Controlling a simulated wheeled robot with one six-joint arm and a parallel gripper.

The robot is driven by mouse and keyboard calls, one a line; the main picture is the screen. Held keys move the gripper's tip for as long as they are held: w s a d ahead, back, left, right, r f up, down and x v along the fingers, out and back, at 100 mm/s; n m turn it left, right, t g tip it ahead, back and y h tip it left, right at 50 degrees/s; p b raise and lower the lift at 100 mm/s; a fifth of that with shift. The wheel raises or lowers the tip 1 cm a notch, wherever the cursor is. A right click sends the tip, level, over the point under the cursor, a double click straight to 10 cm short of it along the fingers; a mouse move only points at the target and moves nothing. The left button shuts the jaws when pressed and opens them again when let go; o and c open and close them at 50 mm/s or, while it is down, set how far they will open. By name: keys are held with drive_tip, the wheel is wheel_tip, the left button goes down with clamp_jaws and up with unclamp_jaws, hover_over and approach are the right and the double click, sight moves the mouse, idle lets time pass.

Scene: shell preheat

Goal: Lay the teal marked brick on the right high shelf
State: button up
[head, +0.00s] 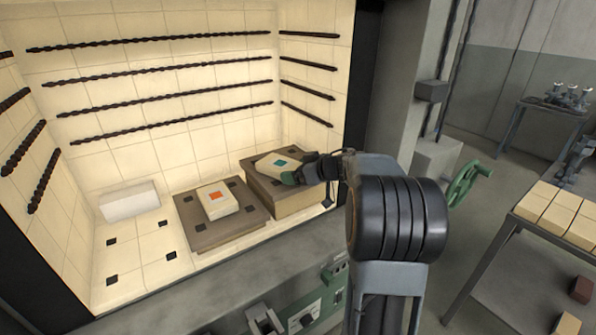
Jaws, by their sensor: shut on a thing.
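The teal marked brick (275,164) is a cream block with a teal square on top. It is at the right high shelf (296,201), a tall brown block in the right part of the furnace chamber. My gripper (292,176) is shut on the near right end of the brick. The brick is over the shelf's top; I cannot tell whether it rests on it or hangs just above.
A cream brick with an orange mark (216,200) lies on a lower brown shelf (240,228) to the left. A plain white block (130,201) stands farther left. Dark heating rods (170,97) line the walls. A table with cream bricks (540,205) stands outside at right.

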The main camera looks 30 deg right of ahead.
drive_tip(key=o, duration=0.8)
drive_tip(key=shift+f, duration=0.1)
drive_tip(key=shift+d+r, duration=0.1)
drive_tip(key=shift+r, duration=0.1)
drive_tip(key=v, duration=1.2)
drive_tip(key=w+a+r+m+t+h, duration=0.3)
drive_tip(key=w+a+r+t+h, duration=0.15)
drive_tip(key=r+h, duration=0.2)
drive_tip(key=s+a+f+m+g, duration=0.1)
drive_tip(key=s+a+f+g, duration=0.5)
drive_tip(key=s+a+f, duration=0.2)
drive_tip(key=s+a+f+m+g, duration=0.1)
drive_tip(key=s+a+f+g, duration=0.5)
drive_tip(key=s+f, duration=0.3)
drive_tip(key=s+a, duration=0.1)
drive_tip(key=s, duration=0.2)
drive_tip(key=shift+s+a+f+m+b, duration=0.35)
drive_tip(key=shift+s+a+m, duration=0.05)
